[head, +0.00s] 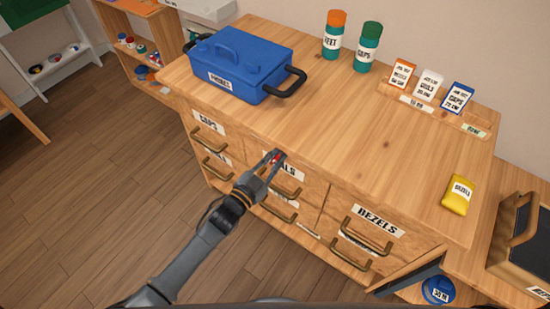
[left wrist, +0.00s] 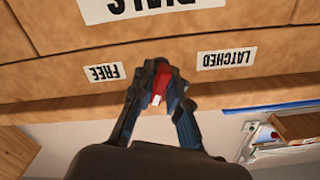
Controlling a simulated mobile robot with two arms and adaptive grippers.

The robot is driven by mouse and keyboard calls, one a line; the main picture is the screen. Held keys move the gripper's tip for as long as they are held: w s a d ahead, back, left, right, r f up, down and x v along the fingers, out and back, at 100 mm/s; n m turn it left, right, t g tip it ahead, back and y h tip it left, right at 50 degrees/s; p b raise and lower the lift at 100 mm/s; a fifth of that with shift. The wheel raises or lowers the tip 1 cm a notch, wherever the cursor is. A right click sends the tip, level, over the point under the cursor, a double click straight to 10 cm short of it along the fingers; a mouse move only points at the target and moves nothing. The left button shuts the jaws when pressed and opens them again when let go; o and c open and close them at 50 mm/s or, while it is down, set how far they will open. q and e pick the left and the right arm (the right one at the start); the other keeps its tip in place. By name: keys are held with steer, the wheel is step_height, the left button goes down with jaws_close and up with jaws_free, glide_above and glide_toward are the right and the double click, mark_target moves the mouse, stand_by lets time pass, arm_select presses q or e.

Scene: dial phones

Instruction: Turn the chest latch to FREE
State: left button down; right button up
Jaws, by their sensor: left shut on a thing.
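The wooden chest (head: 365,130) has drawers labelled CAPS, DIALS and BEZELS. My left gripper (head: 272,158) is at its front upper edge, by the DIALS label. The red latch (left wrist: 161,82) with a white tip sits between my left fingers (left wrist: 158,88), which are shut on it. In the left wrist view, the upside-down FREE label (left wrist: 102,72) is left of the latch and the upside-down LATCHED label (left wrist: 227,58) is right. The white tip points down, between the two labels. The fingers partly hide the latch. My right gripper is not in view.
On the chest top are a blue toolbox (head: 240,65), two teal jars (head: 333,35), several small boxes (head: 430,85) and a yellow pouch (head: 457,195). Brass handles (head: 280,212) stick out from the drawer fronts below my gripper. The middle of the top is clear.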

arm_select(q)
steer(key=shift+m, duration=2)
steer(key=c, duration=1.4)
jaws_free()
steer(key=shift+s, duration=0.1)
steer(key=v, duration=1.2)
